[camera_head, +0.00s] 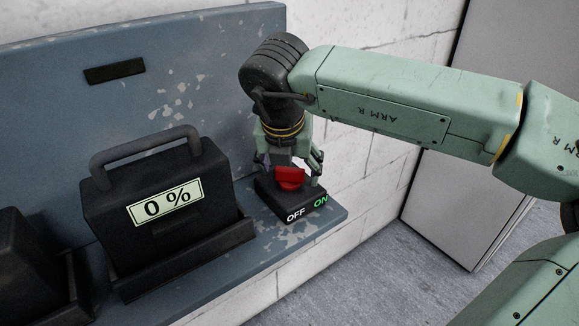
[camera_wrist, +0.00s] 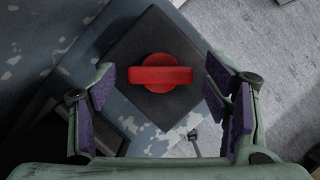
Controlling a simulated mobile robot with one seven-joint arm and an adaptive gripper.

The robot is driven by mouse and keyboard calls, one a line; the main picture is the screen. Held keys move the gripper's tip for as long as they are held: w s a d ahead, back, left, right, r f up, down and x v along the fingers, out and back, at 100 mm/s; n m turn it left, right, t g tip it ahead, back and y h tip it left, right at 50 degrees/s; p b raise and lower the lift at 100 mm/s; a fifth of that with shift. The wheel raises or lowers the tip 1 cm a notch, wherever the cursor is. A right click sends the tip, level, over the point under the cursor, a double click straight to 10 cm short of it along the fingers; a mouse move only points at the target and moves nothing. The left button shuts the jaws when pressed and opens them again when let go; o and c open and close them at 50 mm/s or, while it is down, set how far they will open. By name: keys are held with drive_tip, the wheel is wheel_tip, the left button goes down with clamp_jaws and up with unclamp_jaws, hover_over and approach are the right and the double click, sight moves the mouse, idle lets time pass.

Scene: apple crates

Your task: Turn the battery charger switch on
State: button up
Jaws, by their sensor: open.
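The charger switch is a black box (camera_head: 299,207) with a red knob (camera_head: 290,178) on top and the labels OFF and ON along its front edge. It sits near the right end of the blue shelf. My gripper (camera_head: 290,167) is right above the switch, pointing down, with its fingers apart. In the wrist view the red knob (camera_wrist: 161,74) lies between my open fingers (camera_wrist: 168,92), a little ahead of their middle, with its bar running across the picture. I see no finger touching the knob. The knob's far side is partly hidden in the head view.
A black battery (camera_head: 155,215) with a handle and a 0 % label stands in a tray on the blue shelf (camera_head: 300,235), left of the switch. Another dark battery (camera_head: 28,265) is at the far left. A white brick wall is behind, and a grey cabinet (camera_head: 480,150) stands right.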

drive_tip(key=c, duration=1.2)
drive_tip(key=shift+o, duration=0.2)
drive_tip(key=shift+f+n+b, duration=0.1)
drive_tip(key=shift+n+b, duration=0.2)
drive_tip(key=shift+b, duration=0.1)
drive_tip(key=shift+d+n+y+b, duration=0.1)
drive_tip(key=shift+n+y+b, duration=0.4)
drive_tip(key=shift+n+b, duration=0.4)
drive_tip(key=n+y, duration=0.1)
drive_tip(key=n, duration=0.1)
drive_tip(key=n+y+b, duration=0.1)
drive_tip(key=n, duration=0.2)
drive_tip(key=shift+d+n, duration=0.1)
drive_tip(key=shift+n, duration=0.2)
drive_tip(key=n+g, duration=0.1)
drive_tip(key=n, duration=0.1)
drive_tip(key=n+g+y, duration=0.1)
drive_tip(key=n, duration=0.2)
drive_tip(key=shift+w+d+n+y, duration=0.1)
drive_tip(key=shift+w+n+y, duration=0.05)
drive_tip(key=shift+n+y, duration=0.15)
drive_tip(key=shift+w+n+g+y+p, duration=0.15)
drive_tip(key=shift+n+g, duration=0.25)
drive_tip(key=shift+n, duration=0.7)
drive_tip(key=shift+s+n+g+y+p, duration=0.15)
drive_tip(key=shift+n+g+p, duration=0.2)
drive_tip(key=shift+n, duration=0.75)
drive_tip(key=shift+w, duration=0.1)
